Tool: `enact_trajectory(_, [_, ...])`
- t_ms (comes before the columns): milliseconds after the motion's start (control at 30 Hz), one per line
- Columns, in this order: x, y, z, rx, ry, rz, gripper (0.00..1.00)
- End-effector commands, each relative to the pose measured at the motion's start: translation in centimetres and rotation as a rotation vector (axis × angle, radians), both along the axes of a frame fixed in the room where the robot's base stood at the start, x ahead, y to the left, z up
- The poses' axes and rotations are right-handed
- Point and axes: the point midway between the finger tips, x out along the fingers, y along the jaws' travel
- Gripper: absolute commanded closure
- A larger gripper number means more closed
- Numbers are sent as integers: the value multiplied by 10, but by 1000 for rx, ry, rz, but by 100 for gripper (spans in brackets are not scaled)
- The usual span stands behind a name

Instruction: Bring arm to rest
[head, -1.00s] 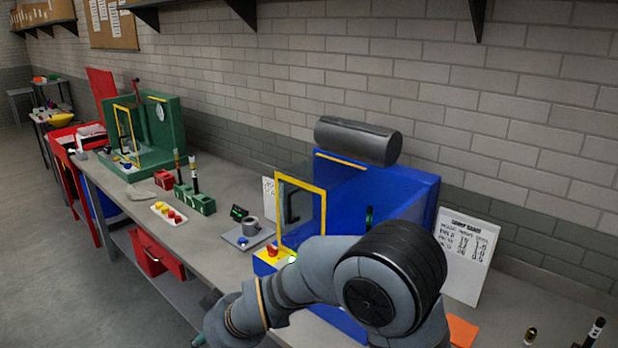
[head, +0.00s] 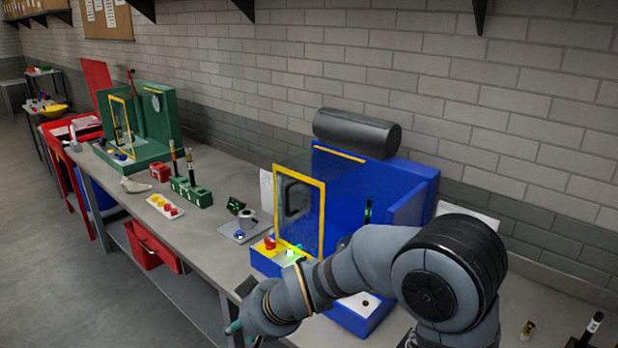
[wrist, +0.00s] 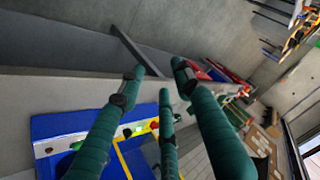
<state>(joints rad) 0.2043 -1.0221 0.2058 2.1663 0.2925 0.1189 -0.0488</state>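My arm crosses the lower right of the head view in front of the blue machine (head: 375,185). My gripper (wrist: 158,73) has teal fingers, spread apart with nothing between them in the wrist view. In the head view only a part of it shows at the bottom edge (head: 240,328), in front of the bench's front edge. The blue machine's clear door with a yellow frame (head: 322,220) shows left of its body. A lit green button (head: 290,253) and a red knob (head: 269,243) sit on its front panel.
A grey bench (head: 215,262) runs along the brick wall. It bears a green machine (head: 160,125), a green block with upright tools (head: 192,192), a white tray with red and yellow pieces (head: 165,207) and a scale with a cup (head: 245,228). The floor (head: 60,270) at left is clear.

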Motion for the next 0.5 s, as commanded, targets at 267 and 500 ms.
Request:
enact_trajectory(267, [10,-29,13,-6,-27,-23,66])
enact_trajectory(500, [11,-34,14,-8,-32,-26,66])
